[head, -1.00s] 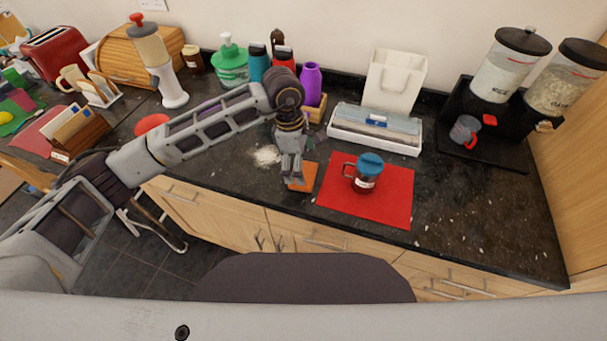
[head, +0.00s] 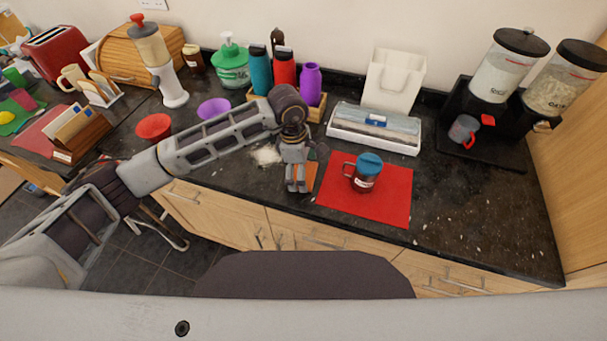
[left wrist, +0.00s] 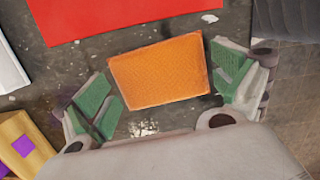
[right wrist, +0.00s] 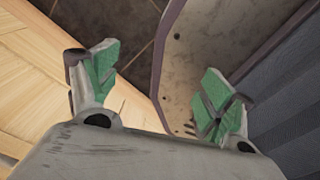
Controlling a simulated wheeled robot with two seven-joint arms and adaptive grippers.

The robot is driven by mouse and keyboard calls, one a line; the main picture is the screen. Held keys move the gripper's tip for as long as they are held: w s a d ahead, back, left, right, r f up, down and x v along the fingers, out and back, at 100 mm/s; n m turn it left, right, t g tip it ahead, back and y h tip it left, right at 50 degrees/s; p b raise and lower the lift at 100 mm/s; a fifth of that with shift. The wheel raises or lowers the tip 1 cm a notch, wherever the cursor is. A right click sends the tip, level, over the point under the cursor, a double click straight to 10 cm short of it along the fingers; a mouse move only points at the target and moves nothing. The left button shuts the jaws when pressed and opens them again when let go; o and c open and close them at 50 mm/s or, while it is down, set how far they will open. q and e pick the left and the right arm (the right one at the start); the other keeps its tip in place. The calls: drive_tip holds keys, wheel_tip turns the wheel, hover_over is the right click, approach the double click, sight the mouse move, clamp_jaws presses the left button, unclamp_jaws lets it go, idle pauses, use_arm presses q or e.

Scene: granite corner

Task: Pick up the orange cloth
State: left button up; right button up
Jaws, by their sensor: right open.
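The orange cloth (left wrist: 160,72) lies flat on the dark counter, a folded rectangle near the front edge. In the head view only parts of the cloth (head: 311,174) show behind my left gripper (head: 298,188). In the left wrist view the fingers of my left gripper (left wrist: 167,98) are spread wide, one on each side of the cloth, with nothing between them gripped. My right gripper (right wrist: 160,85) is open and empty in the right wrist view, with wooden cabinet fronts and floor tiles beyond it. It is out of the head view.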

use_arm(q)
drive_tip(key=c, duration=0.5)
use_arm(e)
drive_tip(key=shift+d, duration=0.45)
drive_tip(key=shift+a, duration=0.1)
